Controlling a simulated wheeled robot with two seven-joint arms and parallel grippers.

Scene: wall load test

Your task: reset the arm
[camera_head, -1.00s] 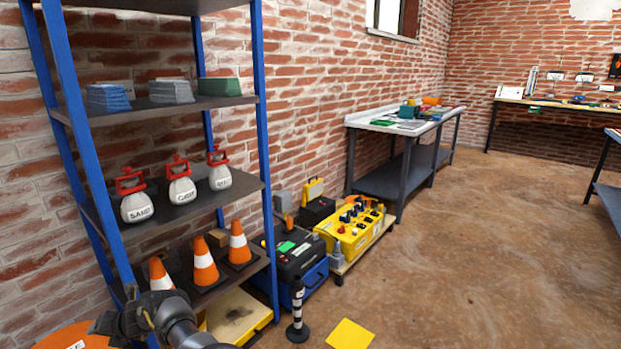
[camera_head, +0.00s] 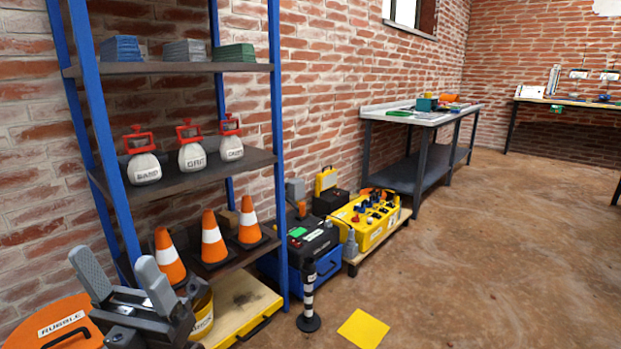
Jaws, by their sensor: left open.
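My left gripper (camera_head: 120,280) is at the lower left of the head view, in front of the shelf's lower part. Its two grey fingers point up and stand apart, with nothing between them. It partly covers an orange lid marked RUBBLE (camera_head: 58,322) and a yellow bucket (camera_head: 203,314). My right gripper is not in view.
A blue-post shelf (camera_head: 105,150) holds sheet stacks, labelled white bags with red handles (camera_head: 192,156), and orange cones (camera_head: 213,240). A striped post (camera_head: 309,300) and a yellow floor square (camera_head: 363,329) stand out front. A workbench (camera_head: 420,116) is farther back. The right floor is clear.

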